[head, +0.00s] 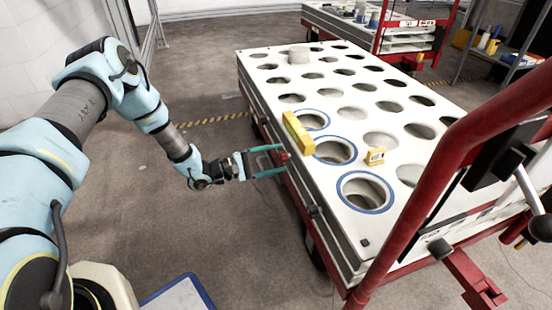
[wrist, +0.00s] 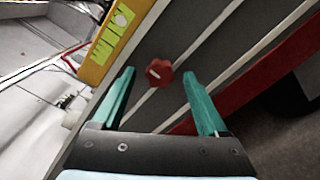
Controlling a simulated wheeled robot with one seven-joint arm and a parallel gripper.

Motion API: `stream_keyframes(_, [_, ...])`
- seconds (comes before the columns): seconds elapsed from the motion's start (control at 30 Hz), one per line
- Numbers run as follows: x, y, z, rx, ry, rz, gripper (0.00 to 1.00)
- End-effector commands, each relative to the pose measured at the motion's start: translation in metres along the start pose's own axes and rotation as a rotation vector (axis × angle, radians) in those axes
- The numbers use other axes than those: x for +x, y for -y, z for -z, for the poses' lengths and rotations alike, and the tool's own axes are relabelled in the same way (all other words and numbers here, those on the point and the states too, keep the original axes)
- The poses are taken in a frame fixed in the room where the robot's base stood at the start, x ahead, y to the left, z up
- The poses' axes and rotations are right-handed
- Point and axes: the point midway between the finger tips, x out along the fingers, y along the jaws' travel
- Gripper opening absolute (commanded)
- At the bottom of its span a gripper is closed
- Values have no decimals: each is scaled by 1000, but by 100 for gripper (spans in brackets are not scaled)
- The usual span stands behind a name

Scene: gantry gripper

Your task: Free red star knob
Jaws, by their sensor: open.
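In the head view the knob (head: 283,157) shows small and partly covered at the cart's near side. My gripper (wrist: 158,88) has two green fingers, spread wide and empty. The knob appears between the fingertips and slightly beyond them, with clear gaps on both sides. In the head view my gripper (head: 284,161) is beside the cart's side, pointing at it. I cannot tell whether the fingers reach around the knob in depth.
The white cart top (head: 330,95) has many round holes, several with blue rims. A yellow block (head: 298,132) stands at the top's edge above the knob, and a small yellow item (head: 375,156) lies farther in. A red frame bar (head: 440,150) rises at the right.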

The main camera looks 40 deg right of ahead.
Motion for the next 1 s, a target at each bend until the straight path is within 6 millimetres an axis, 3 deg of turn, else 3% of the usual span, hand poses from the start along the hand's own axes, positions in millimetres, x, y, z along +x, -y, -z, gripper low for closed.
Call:
stream_keyframes(0.5, [-90, -1, 0, -1, -3, 0, 76])
stream_keyframes(0.7, [-103, 0, 0, -1, -1, 0, 76])
stream_keyframes(1.0, [-104, 0, 0, -1, -1, 1, 76])
